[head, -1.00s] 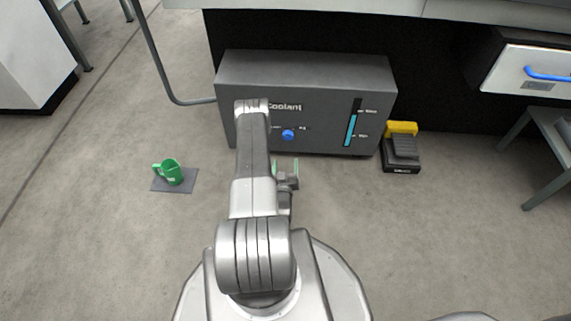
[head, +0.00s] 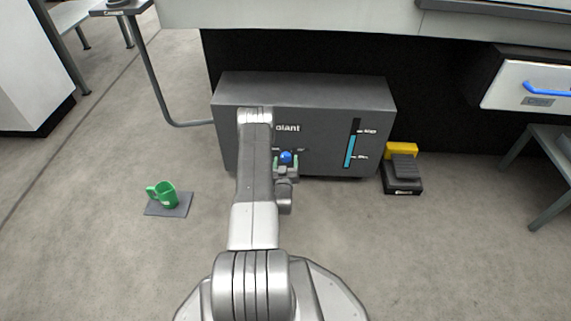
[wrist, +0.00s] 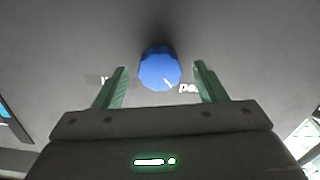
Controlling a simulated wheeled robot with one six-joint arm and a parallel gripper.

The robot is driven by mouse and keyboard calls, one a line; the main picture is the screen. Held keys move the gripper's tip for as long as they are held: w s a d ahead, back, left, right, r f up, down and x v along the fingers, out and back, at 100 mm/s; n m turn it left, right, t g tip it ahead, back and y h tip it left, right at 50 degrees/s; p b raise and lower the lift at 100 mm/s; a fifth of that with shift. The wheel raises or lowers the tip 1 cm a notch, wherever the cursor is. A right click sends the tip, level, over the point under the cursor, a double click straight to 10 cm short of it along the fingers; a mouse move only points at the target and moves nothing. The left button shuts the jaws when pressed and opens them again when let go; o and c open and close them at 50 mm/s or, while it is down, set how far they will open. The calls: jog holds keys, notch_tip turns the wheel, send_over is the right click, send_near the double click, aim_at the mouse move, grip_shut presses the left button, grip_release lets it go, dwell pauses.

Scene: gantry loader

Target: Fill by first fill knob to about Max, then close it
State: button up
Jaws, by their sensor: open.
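The blue fill knob (head: 286,157) is on the front of the dark grey coolant tank (head: 330,88). In the wrist view the knob (wrist: 159,68) sits between and just beyond the tips of my gripper (wrist: 160,75), with a gap on each side. In the head view my gripper (head: 286,163) is open at the knob. The level gauge (head: 350,145) shows cyan up to a little below its upper mark. Lettering beside the knob is partly hidden by my fingers.
A black and yellow foot pedal (head: 402,170) is on the floor right of the tank. A grey pipe (head: 155,85) reaches the tank's left side. A drawer with a blue handle (head: 548,90) is at right.

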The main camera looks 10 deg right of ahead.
jog(key=shift+w, duration=0.3)
jog(key=c, duration=1)
jog(key=shift+d+m, duration=0.1)
jog(key=shift+m, duration=2.9)
jog(key=shift+s, duration=0.1)
jog(key=o, duration=1)
